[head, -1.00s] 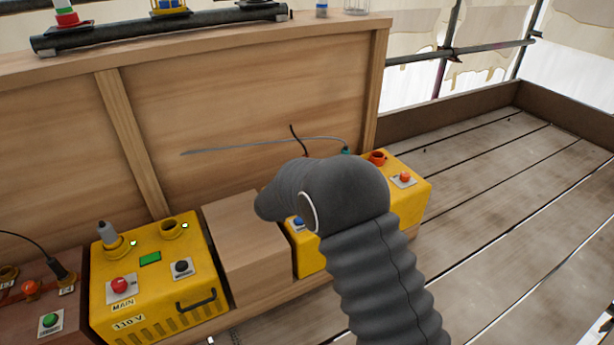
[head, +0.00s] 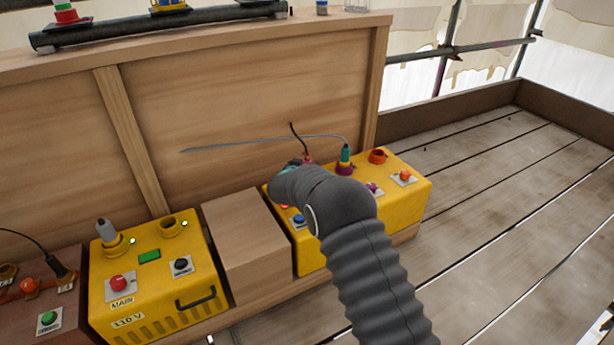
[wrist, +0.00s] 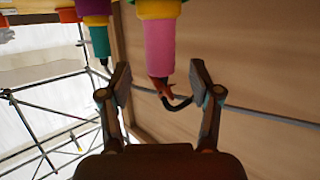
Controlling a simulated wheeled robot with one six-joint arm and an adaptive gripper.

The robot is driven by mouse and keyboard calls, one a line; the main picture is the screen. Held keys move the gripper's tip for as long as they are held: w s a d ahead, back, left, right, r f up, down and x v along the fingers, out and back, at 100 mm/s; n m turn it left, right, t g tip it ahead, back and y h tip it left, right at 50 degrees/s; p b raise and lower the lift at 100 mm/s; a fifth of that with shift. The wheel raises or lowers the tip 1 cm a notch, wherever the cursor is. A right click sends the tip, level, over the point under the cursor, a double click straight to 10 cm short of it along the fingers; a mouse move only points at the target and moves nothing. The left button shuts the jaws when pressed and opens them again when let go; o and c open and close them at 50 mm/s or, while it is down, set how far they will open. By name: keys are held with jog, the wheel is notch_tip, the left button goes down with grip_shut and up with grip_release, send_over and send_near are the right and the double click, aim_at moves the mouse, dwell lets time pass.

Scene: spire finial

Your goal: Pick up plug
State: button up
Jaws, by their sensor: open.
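A pink plug (wrist: 158,50) hangs from a yellow collar at the top of the wrist view, with a dark bent cable at its end. My gripper (wrist: 160,74) is open, one finger on each side of the plug's cable end, with gaps visible on both sides. In the head view, only a little of the pink plug (head: 307,158) shows behind my arm. A teal plug (head: 345,155) stands in a purple socket (head: 344,169) on the right yellow box (head: 412,190); the teal plug also shows at left in the wrist view (wrist: 100,42).
An orange socket (head: 377,156) and buttons are on the same box. A wooden block (head: 250,245) and another yellow box (head: 155,285) with a grey plug (head: 106,232) stand to its left. A wooden panel (head: 240,100) rises close behind. Open plank floor (head: 510,210) lies right.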

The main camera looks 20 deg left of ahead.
jog(key=shift+x, duration=1.65)
grip_shut()
